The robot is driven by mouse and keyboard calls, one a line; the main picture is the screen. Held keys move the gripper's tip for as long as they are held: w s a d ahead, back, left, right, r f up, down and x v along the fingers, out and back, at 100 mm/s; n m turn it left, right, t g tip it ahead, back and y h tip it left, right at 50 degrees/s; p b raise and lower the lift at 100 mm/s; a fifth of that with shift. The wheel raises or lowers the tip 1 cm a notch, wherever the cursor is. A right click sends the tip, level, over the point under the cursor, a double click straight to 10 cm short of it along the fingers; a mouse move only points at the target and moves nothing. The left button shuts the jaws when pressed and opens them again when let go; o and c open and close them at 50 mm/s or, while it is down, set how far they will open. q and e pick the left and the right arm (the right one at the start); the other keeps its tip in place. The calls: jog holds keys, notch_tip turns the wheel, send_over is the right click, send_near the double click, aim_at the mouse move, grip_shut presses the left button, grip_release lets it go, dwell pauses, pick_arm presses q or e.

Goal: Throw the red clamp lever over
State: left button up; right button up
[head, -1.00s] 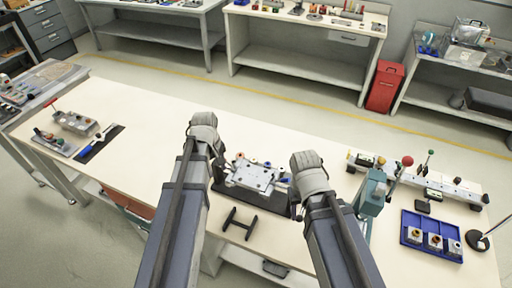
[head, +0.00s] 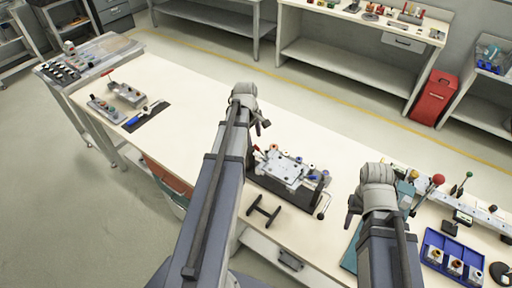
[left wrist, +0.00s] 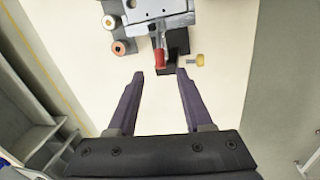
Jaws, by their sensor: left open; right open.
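The red clamp lever (left wrist: 159,57) shows in the left wrist view at the near edge of a grey metal fixture (left wrist: 160,12). Its red grip points toward my left gripper (left wrist: 160,72), just beyond and between the two fingertips, with no contact visible. The left gripper is open and empty. In the head view my left gripper (head: 263,124) hangs above the far left side of the fixture (head: 285,168); small red parts show there, but I cannot tell which is the lever. My right gripper (head: 353,211) is open and empty, right of the fixture.
A black H-shaped stand (head: 263,209) lies in front of the fixture. A blue tray (head: 450,258) and a rail with ball-topped levers stand at the right. A yellow knob (left wrist: 197,60) and small rollers (left wrist: 119,47) lie beside the fixture.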

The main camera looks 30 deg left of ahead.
aim_at(255, 145)
pick_arm(q)
jog(key=f+b, duration=0.1)
jog(key=f, duration=0.1)
jog(key=f+b, duration=0.1)
jog(key=b, duration=0.1)
jog(key=w+f+b, duration=0.1)
jog(key=f, duration=0.1)
jog(key=shift+f+b, duration=0.35)
jog(key=shift+b, duration=0.05)
grip_shut()
